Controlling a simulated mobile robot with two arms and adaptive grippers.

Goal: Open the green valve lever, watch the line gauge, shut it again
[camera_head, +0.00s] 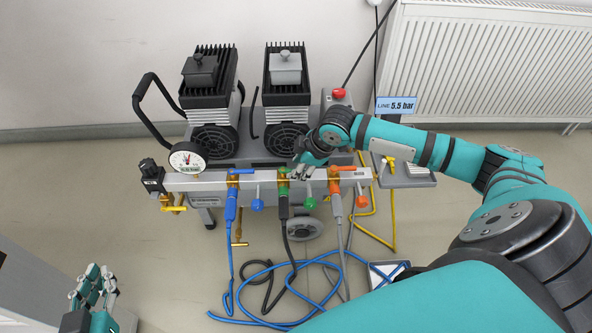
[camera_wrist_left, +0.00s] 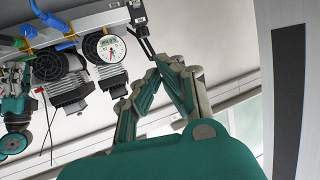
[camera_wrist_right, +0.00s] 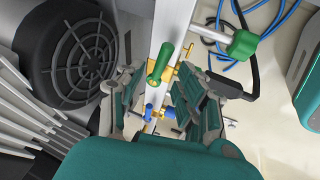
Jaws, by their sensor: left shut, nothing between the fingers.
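The green valve lever (camera_head: 283,187) sits on the silver manifold rail, partly hidden by my right gripper in the head view. In the right wrist view the green lever (camera_wrist_right: 160,62) lies between the two spread fingers of my right gripper (camera_wrist_right: 162,105); I cannot tell whether they touch it. In the head view my right gripper (camera_head: 303,170) is just above the rail. The round gauge (camera_head: 187,158) stands at the rail's left end; its small readout is hard to read. A blue line display (camera_head: 396,105) reads 5.5 bar. My left gripper (camera_head: 93,285) is shut and empty at lower left.
A blue valve (camera_head: 234,177) and an orange valve (camera_head: 340,172) flank the green one. A green knob (camera_head: 310,203) hangs beside it. Two compressors (camera_head: 208,95) stand behind the rail. Blue hoses (camera_head: 270,315) lie on the floor. A radiator (camera_head: 490,70) is at the right.

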